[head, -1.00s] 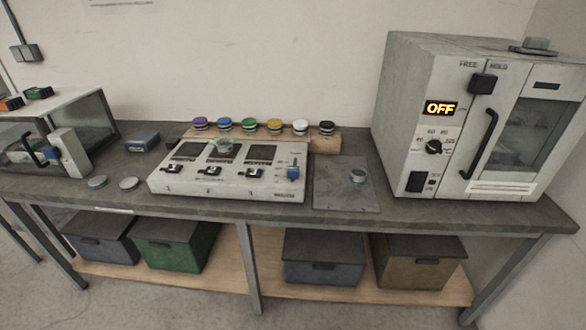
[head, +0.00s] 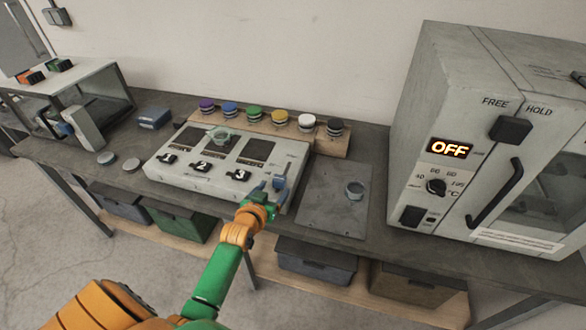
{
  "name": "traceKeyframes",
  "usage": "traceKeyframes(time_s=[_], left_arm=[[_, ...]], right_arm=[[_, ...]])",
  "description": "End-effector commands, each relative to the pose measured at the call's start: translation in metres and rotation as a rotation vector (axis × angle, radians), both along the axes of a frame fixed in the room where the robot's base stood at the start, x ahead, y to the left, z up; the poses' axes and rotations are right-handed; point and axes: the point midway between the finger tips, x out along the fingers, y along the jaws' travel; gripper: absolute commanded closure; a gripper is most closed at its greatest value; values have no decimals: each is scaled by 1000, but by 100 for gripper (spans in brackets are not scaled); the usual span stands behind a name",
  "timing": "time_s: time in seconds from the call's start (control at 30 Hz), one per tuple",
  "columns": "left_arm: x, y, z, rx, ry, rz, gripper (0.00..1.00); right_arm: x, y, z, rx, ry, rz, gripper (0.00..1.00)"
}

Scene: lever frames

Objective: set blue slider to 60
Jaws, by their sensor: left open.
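The white control panel (head: 215,184) stands on the workbench, with three dark windows and black switches marked 1, 2 and 3. The blue slider (head: 280,182) is at the panel's right end, by a narrow slot; its scale is too small to read. My left gripper (head: 268,189) is open at the panel's front right corner, right at the blue slider. I cannot tell whether its fingers touch the slider or stand around it. The gripper partly hides the slider's lower part. My right gripper is not in view.
A rack (head: 262,119) of several coloured-lidded jars stands behind the panel. A large oven (head: 455,130) showing OFF stands further right.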

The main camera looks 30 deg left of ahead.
Motion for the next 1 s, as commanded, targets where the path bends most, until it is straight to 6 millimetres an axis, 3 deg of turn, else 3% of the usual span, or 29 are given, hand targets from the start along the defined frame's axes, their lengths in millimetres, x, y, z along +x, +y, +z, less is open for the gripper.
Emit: traceKeyframes(time_s=[0.43, 0.83, 0.87, 1.0], left_arm=[[57, 15, -23, 0, -12, 4, 22], [65, 17, -24, 0, -10, 4, 22], [65, 17, -24, 0, -10, 4, 28], [65, 17, -24, 0, -10, 4, 66]], right_arm=[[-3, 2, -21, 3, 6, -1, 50], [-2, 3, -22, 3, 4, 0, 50], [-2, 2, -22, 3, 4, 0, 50], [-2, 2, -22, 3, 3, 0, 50]])
